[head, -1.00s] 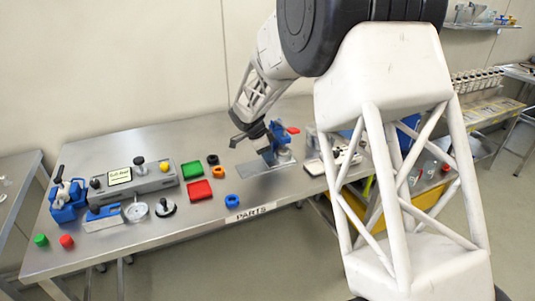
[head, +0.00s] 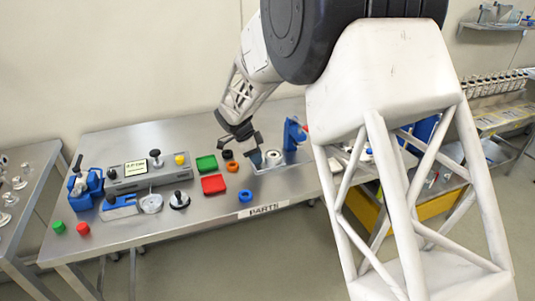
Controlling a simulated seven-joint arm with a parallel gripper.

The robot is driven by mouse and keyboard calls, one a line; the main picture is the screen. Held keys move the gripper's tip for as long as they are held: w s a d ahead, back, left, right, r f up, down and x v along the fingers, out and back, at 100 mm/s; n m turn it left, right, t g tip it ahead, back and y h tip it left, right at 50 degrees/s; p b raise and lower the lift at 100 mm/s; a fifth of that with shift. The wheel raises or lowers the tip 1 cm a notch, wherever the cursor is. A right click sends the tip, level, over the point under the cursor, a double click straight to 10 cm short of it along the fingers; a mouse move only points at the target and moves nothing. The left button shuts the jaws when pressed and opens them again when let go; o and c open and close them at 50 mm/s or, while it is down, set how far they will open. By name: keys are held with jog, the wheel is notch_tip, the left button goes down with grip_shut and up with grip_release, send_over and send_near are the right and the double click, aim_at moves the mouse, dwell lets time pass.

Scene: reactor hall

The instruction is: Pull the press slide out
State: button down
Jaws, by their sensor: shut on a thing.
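The blue press (head: 293,133) stands upright at the right part of the metal table, on a grey base plate. The press slide (head: 274,157), with a pale round nest on it, sits out to the left of the press, clear of its upright. My gripper (head: 256,161) reaches down from above at the slide's left end and is shut on the slide. The jaws and wrist hide the slide's gripped end, so the exact grip is not visible.
An orange ring (head: 232,166), black ring (head: 227,154), blue ring (head: 245,195), green tray (head: 206,163) and red tray (head: 213,184) lie close left of my gripper. A grey control box (head: 148,174) stands farther left. The table's front strip is mostly clear.

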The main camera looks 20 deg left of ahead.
jog(key=shift+s+a, duration=0.2)
jog(key=shift+a, duration=0.05)
jog(key=c, duration=0.9)
grip_release()
jog(key=shift+r, duration=0.15)
jog(key=v, duration=0.7)
jog(key=shift+r, duration=0.25)
jog(key=shift+s+a, duration=0.1)
